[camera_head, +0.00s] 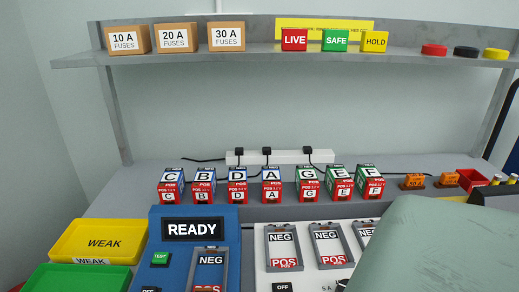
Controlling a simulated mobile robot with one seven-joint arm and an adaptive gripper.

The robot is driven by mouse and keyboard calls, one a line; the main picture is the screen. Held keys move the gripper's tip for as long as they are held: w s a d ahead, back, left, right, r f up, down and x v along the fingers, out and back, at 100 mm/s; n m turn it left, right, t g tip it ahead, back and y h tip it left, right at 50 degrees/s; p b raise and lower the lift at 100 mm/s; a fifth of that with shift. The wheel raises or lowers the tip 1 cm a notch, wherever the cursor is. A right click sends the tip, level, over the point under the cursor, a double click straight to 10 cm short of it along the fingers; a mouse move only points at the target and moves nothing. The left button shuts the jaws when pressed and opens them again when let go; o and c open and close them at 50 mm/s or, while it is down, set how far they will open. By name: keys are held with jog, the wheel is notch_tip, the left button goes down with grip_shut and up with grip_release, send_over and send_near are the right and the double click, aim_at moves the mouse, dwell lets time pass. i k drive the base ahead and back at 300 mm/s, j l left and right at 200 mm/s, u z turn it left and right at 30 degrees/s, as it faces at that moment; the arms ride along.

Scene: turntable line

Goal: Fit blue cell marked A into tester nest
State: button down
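The blue cell marked A (271,189) stands upright on the bench, in the middle of a row of lettered cells. It has a white top label and a red POS band. The blue tester (165,228) at the lower left has a display reading READY. Its nest (209,270), marked NEG and POS, looks empty, and its lower end is cut off by the picture edge. My gripper is not in view; a grey-green part, likely my arm, covers the lower right.
Cells D (237,190) and G (307,189) flank cell A closely. A white panel (257,262) with several NEG/POS nests lies right of the tester. Yellow WEAK (100,240) and green (75,278) trays sit at left. A power strip (280,157) is behind the cells.

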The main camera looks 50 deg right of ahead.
aim_at(203, 242)
jog(key=j+z, duration=0.1)
jog(key=z, duration=0.35)
jog(key=j+z, duration=0.1)
jog(key=z, duration=0.3)
jog(key=j+z, duration=0.1)
jog(key=z, duration=0.35)
jog(key=j+z, duration=0.1)
jog(key=z, duration=0.3)
jog(key=k, duration=1.05)
jog(key=i, duration=1.5)
